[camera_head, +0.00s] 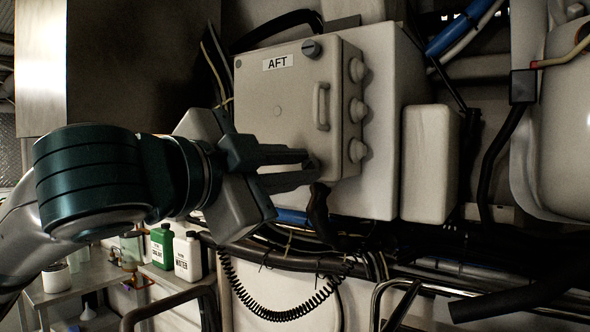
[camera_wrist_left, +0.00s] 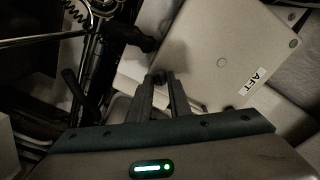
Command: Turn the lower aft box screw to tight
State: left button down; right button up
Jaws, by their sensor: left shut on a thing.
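The AFT box (camera_head: 290,105) is a beige box with a white AFT label and a handle on its front. A dark upper screw (camera_head: 312,49) sits at its top right corner. My left gripper (camera_head: 312,164) reaches across the box's lower front, its fingertips at the lower right corner. In the left wrist view the two fingers (camera_wrist_left: 163,82) close around a small dark knob, the lower aft box screw (camera_wrist_left: 158,74). The fingers mostly hide that screw in the head view, so its turn angle cannot be told. The AFT label (camera_wrist_left: 255,82) also shows in the wrist view. My right gripper is out of view.
Round knobs (camera_head: 358,110) stick out of the box's right side. A black cable (camera_head: 318,208) hangs just below the fingertips. Pipes and a coiled cord (camera_head: 275,310) run below. A green bottle (camera_head: 162,246) and a white bottle (camera_head: 188,257) stand at lower left.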

pick_arm(q)
jog(key=shift+m, duration=4.3)
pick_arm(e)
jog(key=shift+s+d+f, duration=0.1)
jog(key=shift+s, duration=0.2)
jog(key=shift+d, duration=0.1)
pick_arm(q)
jog(key=c, duration=1.6)
grip_release()
jog(key=shift+c, duration=0.2)
